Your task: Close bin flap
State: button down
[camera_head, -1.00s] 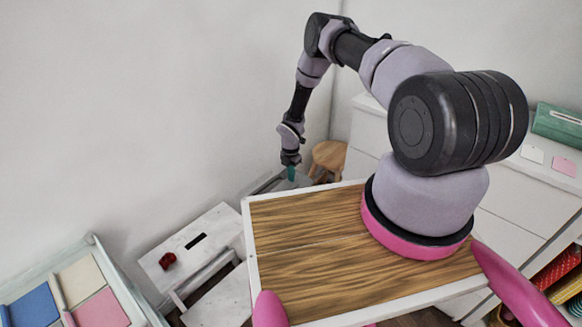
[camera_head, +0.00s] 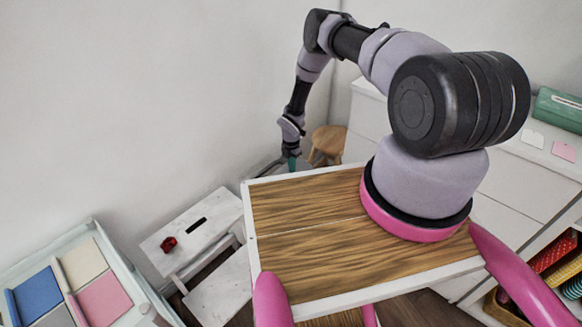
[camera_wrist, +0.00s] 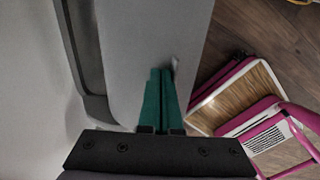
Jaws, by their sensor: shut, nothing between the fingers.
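My gripper (camera_head: 291,163) is at the end of my extended arm, low near the wall, beyond the wooden top of my base. In the wrist view its green fingers (camera_wrist: 161,97) are together, with nothing between them. They lie over a broad grey panel (camera_wrist: 150,40), which appears to be the bin flap. I cannot tell whether the fingertips touch it. In the head view, only a small grey part near the gripper shows; the rest of the bin is hidden.
A round wooden stool (camera_head: 328,140) stands just right of the gripper. A white step stool (camera_head: 190,232) with a small red object (camera_head: 168,244) stands left of my base. White drawers (camera_head: 365,122) stand at the right. The wall is close behind the gripper.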

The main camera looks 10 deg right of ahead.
jog(key=shift+s+d+f, duration=0.2)
jog(key=shift+s+f, duration=0.05)
jog(key=shift+f, duration=0.2)
jog(key=shift+s+d+f, duration=0.15)
jog(key=shift+s+f, duration=0.1)
jog(key=shift+f, duration=0.15)
jog(key=shift+s+d+f, duration=0.1)
jog(key=shift+s+f, duration=0.05)
jog(key=shift+f, duration=0.35)
jog(key=shift+s+d+f, duration=0.1)
jog(key=shift+s+f, duration=0.05)
jog(key=shift+f, duration=0.3)
jog(key=shift+s+d+f, duration=0.1)
jog(key=shift+d+f, duration=0.05)
jog(key=shift+f, duration=1.4)
